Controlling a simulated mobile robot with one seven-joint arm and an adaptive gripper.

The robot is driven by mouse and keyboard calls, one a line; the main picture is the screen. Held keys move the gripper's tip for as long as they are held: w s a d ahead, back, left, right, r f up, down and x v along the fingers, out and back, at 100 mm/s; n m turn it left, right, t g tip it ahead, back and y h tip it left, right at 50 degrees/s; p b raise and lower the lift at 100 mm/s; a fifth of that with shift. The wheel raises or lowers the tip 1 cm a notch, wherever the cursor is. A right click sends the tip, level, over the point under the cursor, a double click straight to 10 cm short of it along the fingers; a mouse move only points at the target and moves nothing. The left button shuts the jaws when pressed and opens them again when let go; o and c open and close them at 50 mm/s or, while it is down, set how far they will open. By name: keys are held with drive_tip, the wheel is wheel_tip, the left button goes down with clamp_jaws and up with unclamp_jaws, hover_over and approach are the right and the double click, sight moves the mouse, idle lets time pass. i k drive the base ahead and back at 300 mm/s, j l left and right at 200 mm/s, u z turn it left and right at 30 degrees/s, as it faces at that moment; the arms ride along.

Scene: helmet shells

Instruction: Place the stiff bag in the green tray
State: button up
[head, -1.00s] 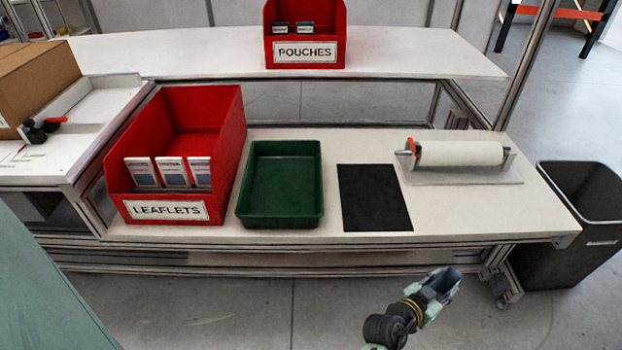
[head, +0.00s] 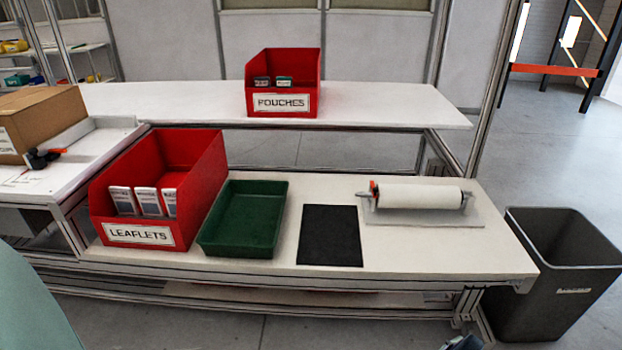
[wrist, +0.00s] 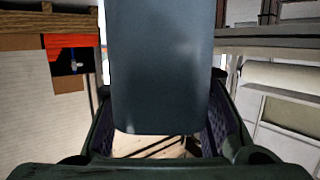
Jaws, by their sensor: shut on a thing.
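My gripper (wrist: 162,130) is shut on a flat blue-grey panel, the stiff bag (wrist: 158,65), which stands up between the two fingers in the wrist view. In the head view only a small dark tip of my gripper (head: 462,342) shows at the bottom edge, in front of the bench, and the bag cannot be made out there. The green tray (head: 212,248) sits on the bench between the red leaflets bin and a black mat. It looks empty. My gripper is well apart from it, to its lower right.
The red leaflets bin (head: 195,222) stands left of the tray. The black mat (head: 330,235) lies right of it, with a white roll holder (head: 418,197) beyond. A red pouches bin (head: 284,110) stands on the back shelf. A dark waste bin (head: 540,300) stands at the right.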

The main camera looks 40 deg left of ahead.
sight(248, 227)
drive_tip(key=l+u, duration=0.2)
drive_tip(key=u, duration=0.25)
drive_tip(key=l+u, duration=0.2)
drive_tip(key=u, duration=0.3)
